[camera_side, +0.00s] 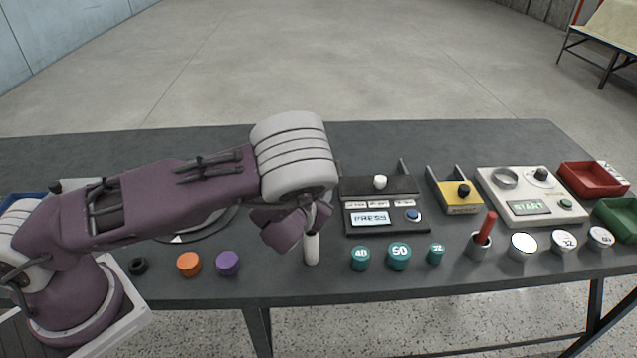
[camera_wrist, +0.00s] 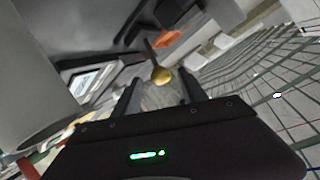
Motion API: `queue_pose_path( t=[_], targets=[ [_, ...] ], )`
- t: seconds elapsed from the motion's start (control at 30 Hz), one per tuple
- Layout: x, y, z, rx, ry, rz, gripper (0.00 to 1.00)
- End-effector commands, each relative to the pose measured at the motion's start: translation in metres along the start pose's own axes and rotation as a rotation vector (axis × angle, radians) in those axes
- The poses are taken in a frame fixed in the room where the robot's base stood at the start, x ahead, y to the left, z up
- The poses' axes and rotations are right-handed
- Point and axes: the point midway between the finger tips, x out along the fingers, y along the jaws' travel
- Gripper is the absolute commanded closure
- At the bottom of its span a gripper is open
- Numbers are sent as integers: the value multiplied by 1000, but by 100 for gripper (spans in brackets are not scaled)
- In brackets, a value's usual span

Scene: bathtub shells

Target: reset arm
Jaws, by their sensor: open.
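My gripper (camera_side: 300,228) hangs over the front middle of the dark table (camera_side: 100,150), left of the black device with the PRESS screen. In the wrist view my gripper (camera_wrist: 160,88) shows two dark fingers spread apart. A gold ball on a dark rod (camera_wrist: 162,75) appears between the fingers in that view; I cannot tell how far beyond them it is. A pale upright cylinder (camera_side: 311,248) shows just below my gripper in the side view, its top partly hidden. I cannot tell whether they touch. I see nothing clearly held.
The PRESS device (camera_side: 372,218), a yellow device (camera_side: 455,195) and a white START device (camera_side: 528,206) stand to the right. Teal weights (camera_side: 399,257), a cup with a red stick (camera_side: 480,243) and orange (camera_side: 189,264) and purple (camera_side: 227,263) knobs line the front. Red (camera_side: 592,180) and green bins are far right.

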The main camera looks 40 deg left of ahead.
Motion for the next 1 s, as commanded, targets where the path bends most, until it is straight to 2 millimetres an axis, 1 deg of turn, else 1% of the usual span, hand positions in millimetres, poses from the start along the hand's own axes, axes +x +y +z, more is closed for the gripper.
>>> queue_pose_path(
  t=[0.03, 0.1, 0.37, 0.47, 0.57, 0.6, 0.67, 0.7, 0.77, 0.8, 0.87, 0.9, 0.97, 1.0],
  targets=[
    [-4, 0, 0, 0, 0, 0, 50],
    [-7, 0, 0, 0, 0, 0, 50],
    [-7, -1, 0, -6, -7, 0, 50],
    [-13, -5, -3, -70, -84, 11, 50],
    [-33, -11, -12, -202, -256, 68, 50],
    [-47, -12, -19, -258, -332, 108, 50],
    [-73, -17, -34, -325, -431, 182, 50],
    [-93, -21, -46, -361, -486, 239, 50],
    [-127, -32, -65, -398, -548, 330, 50],
    [-152, -41, -78, -409, -577, 391, 50],
    [-192, -59, -93, -403, -602, 476, 50],
    [-220, -74, -100, -386, -609, 523, 50],
    [-260, -96, -103, -343, -605, 575, 50],
    [-285, -111, -101, -306, -600, 595, 50]
  ],
)
